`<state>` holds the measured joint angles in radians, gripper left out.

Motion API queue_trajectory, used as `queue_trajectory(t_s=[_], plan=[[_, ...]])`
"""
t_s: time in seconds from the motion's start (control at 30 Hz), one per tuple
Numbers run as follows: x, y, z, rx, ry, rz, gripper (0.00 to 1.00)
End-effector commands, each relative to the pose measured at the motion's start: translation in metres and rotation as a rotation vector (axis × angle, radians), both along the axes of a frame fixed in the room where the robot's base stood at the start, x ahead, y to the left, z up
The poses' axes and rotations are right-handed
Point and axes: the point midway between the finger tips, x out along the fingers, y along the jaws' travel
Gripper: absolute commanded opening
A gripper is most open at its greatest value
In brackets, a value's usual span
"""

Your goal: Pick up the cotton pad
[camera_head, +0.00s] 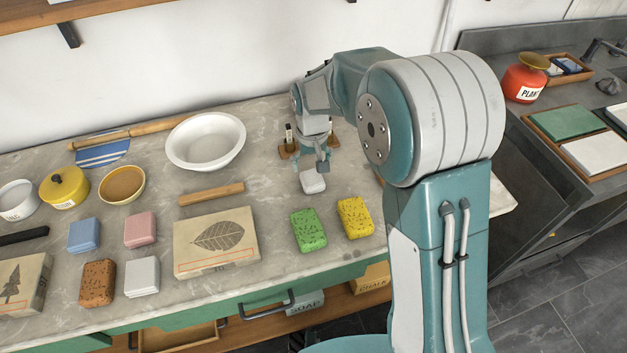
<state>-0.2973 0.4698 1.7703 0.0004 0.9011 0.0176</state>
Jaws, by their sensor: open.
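My gripper (318,165) points down over the back middle of the counter, seen from behind my arm; it is open. A small whitish, rounded block (313,184) shows right under its fingers; it may be the cotton pad. I cannot tell whether the fingers touch it, and its upper part is partly hidden by the gripper. Another white, square, layered-looking pad (142,276) lies at the front left, beside a brown speckled sponge (97,283); I cannot tell for certain which white piece is the cotton pad.
A green sponge (309,230) and a yellow sponge (355,217) lie in front of my gripper. A leaf-printed box (215,243), wooden bar (211,194) and white bowl (205,141) stand to its left. Bare counter lies between the bowl and gripper.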

Motion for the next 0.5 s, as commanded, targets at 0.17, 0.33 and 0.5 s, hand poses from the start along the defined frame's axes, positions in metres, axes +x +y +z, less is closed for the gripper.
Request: queue_trajectory(t_s=[0.17,0.33,0.5], plan=[[-0.003,-0.003,-0.020,-0.001,0.004,0.000,1.00],[-0.005,-0.005,-0.046,-0.001,0.004,0.000,1.00],[-0.004,-0.005,-0.053,0.001,0.000,0.000,1.00]])
